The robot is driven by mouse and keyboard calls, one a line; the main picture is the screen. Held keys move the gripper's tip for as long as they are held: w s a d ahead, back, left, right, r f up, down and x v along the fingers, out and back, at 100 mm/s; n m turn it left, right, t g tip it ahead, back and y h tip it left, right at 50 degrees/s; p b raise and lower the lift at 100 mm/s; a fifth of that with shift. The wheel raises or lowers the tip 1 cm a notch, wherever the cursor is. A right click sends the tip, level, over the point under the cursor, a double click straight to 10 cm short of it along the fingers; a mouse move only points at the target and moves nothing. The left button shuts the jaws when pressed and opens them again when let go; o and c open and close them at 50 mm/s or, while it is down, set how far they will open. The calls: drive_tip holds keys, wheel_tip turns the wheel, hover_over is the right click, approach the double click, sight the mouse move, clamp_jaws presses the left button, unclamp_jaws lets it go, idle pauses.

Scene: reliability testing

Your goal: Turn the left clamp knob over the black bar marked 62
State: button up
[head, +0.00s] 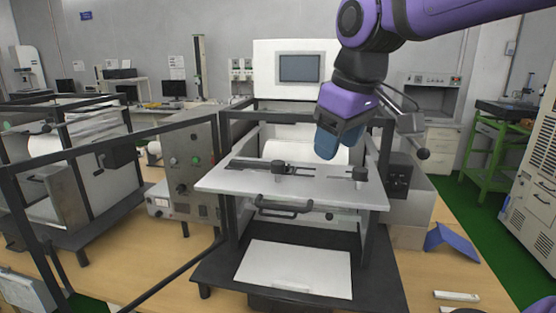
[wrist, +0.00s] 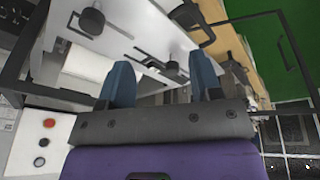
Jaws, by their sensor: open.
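A black bar (head: 305,171) lies across the white plate (head: 225,184) of the test rig in the head view; no marking on it is legible. The left clamp knob (head: 279,167) is a small dark knob over the bar. A second dark knob (head: 360,173) stands near the plate's right end. My gripper (head: 327,142), with blue fingers, is above the plate's back part, between the two knobs and apart from both. In the wrist view my gripper (wrist: 162,80) is open and empty, with the white plate (wrist: 130,38) beyond. Which knob is which there I cannot tell.
A black frame (head: 222,180) surrounds the rig. A black handle (head: 284,208) hangs at the plate's front edge. A grey control box (head: 190,165) stands at left and a blue angled piece (head: 452,241) lies at right on the wooden table (head: 120,265).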

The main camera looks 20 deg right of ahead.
sight(278, 162)
drive_tip(key=w+a+r+n+g, duration=0.1)
drive_tip(key=w+a+n+g, duration=0.15)
drive_tip(key=w, duration=0.45)
drive_tip(key=w+a+r+n+g, duration=0.1)
drive_tip(key=w+a+r+n, duration=0.1)
drive_tip(key=w+n, duration=0.35)
drive_tip(key=shift+m, duration=0.7)
drive_tip(key=f, duration=0.7)
drive_tip(key=w+f, duration=0.1)
drive_tip(key=f, duration=0.2)
drive_tip(key=shift+w+a+f, duration=0.1)
drive_tip(key=shift+a+f, duration=0.05)
drive_tip(key=shift+f, duration=0.25)
drive_tip(key=c, duration=0.9)
